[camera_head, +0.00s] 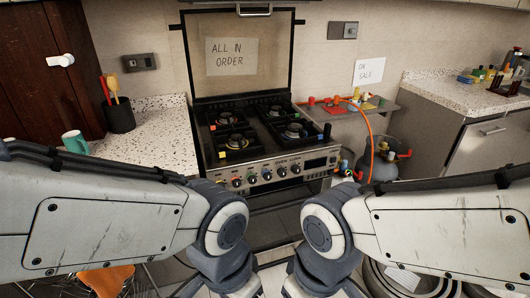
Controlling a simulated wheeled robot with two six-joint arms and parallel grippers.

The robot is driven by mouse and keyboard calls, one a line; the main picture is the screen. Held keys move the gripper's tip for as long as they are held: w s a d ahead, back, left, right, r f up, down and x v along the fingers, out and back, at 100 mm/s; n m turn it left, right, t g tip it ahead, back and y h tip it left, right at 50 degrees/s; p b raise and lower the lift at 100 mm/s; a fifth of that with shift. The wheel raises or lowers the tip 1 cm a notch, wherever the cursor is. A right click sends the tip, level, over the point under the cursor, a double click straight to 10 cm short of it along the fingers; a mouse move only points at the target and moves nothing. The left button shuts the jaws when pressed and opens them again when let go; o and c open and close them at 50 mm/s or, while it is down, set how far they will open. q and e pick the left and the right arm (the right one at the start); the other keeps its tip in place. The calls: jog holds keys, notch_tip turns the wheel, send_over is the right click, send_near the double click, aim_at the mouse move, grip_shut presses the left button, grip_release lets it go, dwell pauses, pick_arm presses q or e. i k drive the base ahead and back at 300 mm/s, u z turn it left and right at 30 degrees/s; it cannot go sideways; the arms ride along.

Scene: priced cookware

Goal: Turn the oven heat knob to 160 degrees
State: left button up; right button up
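The stove (262,140) stands in the middle, with its lid raised behind several gas burners. A row of knobs (267,175) runs along its steel front panel, with small coloured marks by some of them. A dark display (315,163) sits at the panel's right end. The panel print is too small to read, so I cannot tell which knob sets the oven heat or where it points. My two arms reach in from the left and right below the stove front. Their grippers lie outside the picture.
A speckled counter (155,143) with a mug (75,142) and utensil pot (119,115) is at left. A small shelf (350,108), an orange hose (371,145) and a gas bottle (378,163) stand close at right. Open space lies before the stove front.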

aim_at(282, 171)
jog(key=k, duration=0.55)
jog(key=z, duration=0.6)
jog(key=i, duration=1.05)
jog(key=u, duration=0.7)
